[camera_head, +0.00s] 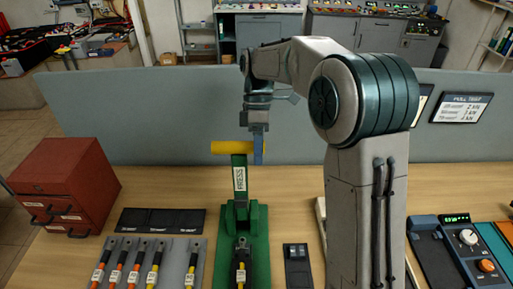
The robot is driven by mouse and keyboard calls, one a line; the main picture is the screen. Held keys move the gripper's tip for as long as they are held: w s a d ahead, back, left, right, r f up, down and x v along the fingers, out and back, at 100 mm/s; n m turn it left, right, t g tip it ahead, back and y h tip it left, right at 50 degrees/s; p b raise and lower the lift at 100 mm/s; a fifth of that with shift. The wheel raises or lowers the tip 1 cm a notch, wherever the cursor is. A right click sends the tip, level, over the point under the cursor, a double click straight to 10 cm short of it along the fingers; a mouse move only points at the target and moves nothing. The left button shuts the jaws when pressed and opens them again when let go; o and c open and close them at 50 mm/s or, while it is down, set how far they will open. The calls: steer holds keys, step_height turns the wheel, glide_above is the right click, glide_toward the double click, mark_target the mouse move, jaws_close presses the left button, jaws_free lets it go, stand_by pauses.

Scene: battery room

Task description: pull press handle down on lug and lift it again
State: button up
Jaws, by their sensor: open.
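The green press (257,232) stands on the bench in the middle, with an upright arm marked PRESS. Its yellow handle (228,148) lies level across the top of that arm, in the raised position. A lug on a dark cable with a yellow band and a white tag (240,273) lies at the front of the press base. My gripper (258,152) points down at the right end of the handle, with its blue fingers at handle height. It is open. One finger hides the other, so I cannot tell whether the fingers straddle or touch the handle.
A rack of tagged cables (150,262) and a dark tray (160,221) lie left of the press. A red drawer cabinet (68,180) stands farther left. A small black block (297,265) is close right. A control box (455,250) is far right. A grey panel (180,115) stands behind.

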steer(key=v, duration=1.2)
steer(key=shift+s+a, duration=0.1)
steer(key=shift+s, duration=0.05)
